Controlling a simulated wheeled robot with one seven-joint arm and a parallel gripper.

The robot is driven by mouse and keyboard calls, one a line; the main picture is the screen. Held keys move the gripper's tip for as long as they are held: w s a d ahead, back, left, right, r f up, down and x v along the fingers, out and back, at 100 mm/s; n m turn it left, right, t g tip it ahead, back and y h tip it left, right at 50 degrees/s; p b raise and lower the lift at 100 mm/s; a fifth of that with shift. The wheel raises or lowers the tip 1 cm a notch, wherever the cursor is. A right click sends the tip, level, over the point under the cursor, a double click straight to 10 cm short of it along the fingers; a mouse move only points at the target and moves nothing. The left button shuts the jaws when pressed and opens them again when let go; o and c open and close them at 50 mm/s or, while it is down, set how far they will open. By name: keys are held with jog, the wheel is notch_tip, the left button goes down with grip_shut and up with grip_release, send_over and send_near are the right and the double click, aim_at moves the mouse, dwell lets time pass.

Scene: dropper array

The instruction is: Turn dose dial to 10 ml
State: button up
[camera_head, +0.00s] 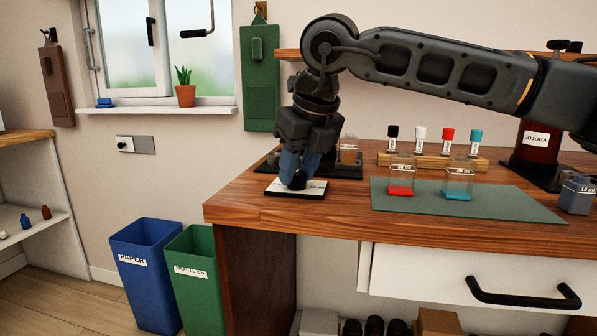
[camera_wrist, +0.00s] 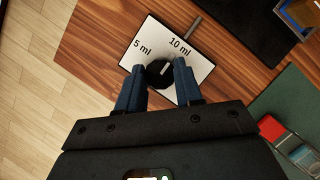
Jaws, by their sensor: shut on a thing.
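The dose dial is a round black knob (camera_wrist: 159,72) on a white plate (camera_wrist: 201,64) marked "5 ml" and "10 ml". In the wrist view the knob's light pointer line is turned toward the "10 ml" side of the plate. The plate also shows in the head view (camera_head: 312,190) near the left end of the wooden table. My gripper (camera_wrist: 159,76) reaches down over the plate, its blue fingers shut on the knob from both sides. In the head view my gripper (camera_head: 297,182) hides much of the knob.
A green mat (camera_head: 520,209) holds two clear containers, one with red (camera_head: 401,191) and one with blue (camera_head: 458,195) at its base. A wooden rack (camera_head: 425,160) of several capped vials stands behind. A black tray (camera_head: 346,171) sits close behind the plate.

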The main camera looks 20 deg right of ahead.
dwell(0.4)
jog(key=o, duration=1)
jog(key=p+v, duration=0.1)
jog(key=v, duration=0.6)
jog(key=shift+s+r, duration=0.15)
jog(key=shift+r, duration=0.25)
jog(key=shift+s, duration=0.1)
